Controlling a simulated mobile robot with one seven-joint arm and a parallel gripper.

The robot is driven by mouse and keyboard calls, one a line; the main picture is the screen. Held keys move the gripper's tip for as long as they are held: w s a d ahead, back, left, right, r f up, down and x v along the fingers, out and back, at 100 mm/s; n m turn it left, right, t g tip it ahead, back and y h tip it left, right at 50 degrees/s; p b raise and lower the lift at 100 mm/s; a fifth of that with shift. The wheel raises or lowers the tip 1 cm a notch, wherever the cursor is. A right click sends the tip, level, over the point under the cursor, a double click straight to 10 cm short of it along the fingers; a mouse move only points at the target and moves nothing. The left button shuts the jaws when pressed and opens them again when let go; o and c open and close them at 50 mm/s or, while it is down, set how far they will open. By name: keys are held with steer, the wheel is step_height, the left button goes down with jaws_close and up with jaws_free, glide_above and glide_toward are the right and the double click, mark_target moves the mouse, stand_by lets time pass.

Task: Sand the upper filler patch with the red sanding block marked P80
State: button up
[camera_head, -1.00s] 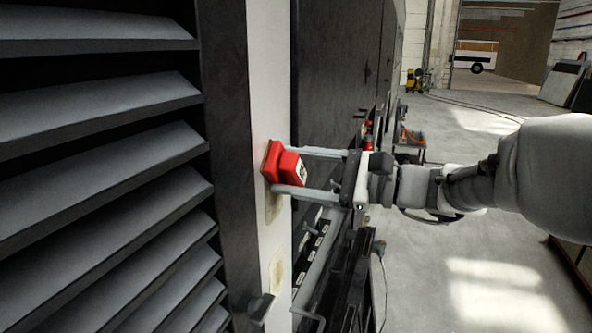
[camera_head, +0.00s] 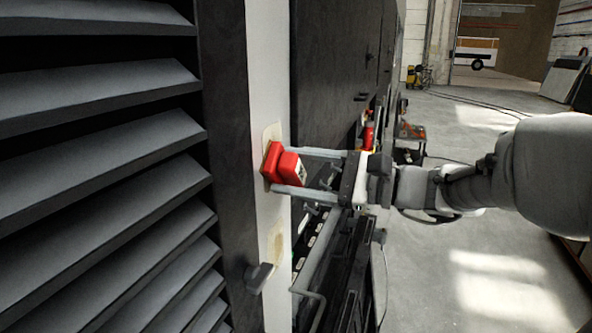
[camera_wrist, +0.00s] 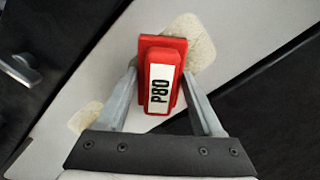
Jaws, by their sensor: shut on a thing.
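The red sanding block (camera_head: 285,166) is in my gripper (camera_head: 296,170), with its base flat at the pale panel. Its white label reads P80 in the wrist view (camera_wrist: 160,88). The upper filler patch (camera_head: 273,131), a beige area on the white panel strip (camera_head: 266,95), shows above the block; in the wrist view the patch (camera_wrist: 197,38) shows behind and to the right of the block, which covers part of it. The block looks to be against the patch, but I cannot tell contact for sure. A lower filler patch (camera_head: 277,249) is uncovered.
A dark louvred grille (camera_head: 100,150) fills the left. A dark handle (camera_head: 260,277) sticks out below the lower patch. Dark panels and a rail (camera_head: 320,250) lie right of the strip. Open concrete floor (camera_head: 460,220) is at the right.

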mark_target(271, 124)
steer(key=shift+s+r+p, duration=0.1)
steer(key=shift+r+p, duration=2.2)
steer(key=shift+r, duration=1.55)
steer(key=shift+f, duration=0.15)
step_height(271, 124, down, 11)
steer(key=b, duration=1)
steer(key=shift+v, duration=2.95)
